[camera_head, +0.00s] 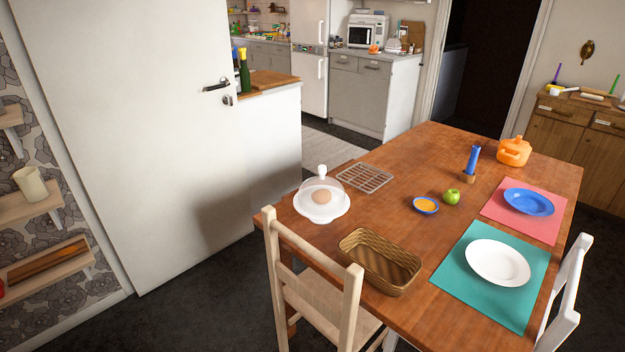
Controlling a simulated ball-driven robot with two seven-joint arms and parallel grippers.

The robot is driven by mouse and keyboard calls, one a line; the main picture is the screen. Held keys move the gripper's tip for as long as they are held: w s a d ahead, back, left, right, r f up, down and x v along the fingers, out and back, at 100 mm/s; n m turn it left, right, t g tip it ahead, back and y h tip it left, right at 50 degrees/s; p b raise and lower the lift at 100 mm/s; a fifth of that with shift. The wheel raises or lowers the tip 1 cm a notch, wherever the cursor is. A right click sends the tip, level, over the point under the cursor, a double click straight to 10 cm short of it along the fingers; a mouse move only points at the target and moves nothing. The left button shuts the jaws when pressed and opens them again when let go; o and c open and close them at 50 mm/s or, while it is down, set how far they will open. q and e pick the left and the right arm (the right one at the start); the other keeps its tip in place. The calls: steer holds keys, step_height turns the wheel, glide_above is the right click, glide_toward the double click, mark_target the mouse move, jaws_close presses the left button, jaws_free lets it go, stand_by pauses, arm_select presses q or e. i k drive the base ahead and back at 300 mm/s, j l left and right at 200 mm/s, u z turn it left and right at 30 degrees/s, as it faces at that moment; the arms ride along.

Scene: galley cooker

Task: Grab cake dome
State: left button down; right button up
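The cake dome (318,184) is a clear cover with a white knob on top. It sits on a white plate or stand (322,216) at the left corner of the wooden table (412,204). A round tan item (322,196) shows through the dome. Neither of my grippers is in view.
A wire rack (365,177) lies just right of the dome, and a wicker basket (379,262) is in front. A wooden chair (315,290) stands at the near table edge. An open white door (130,120) is on the left. Dark floor (190,290) is clear below it.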

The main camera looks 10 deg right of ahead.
mark_target(322, 194)
steer(key=i+j+z, duration=0.65)
steer(key=i+j, duration=0.25)
steer(key=j, duration=0.2)
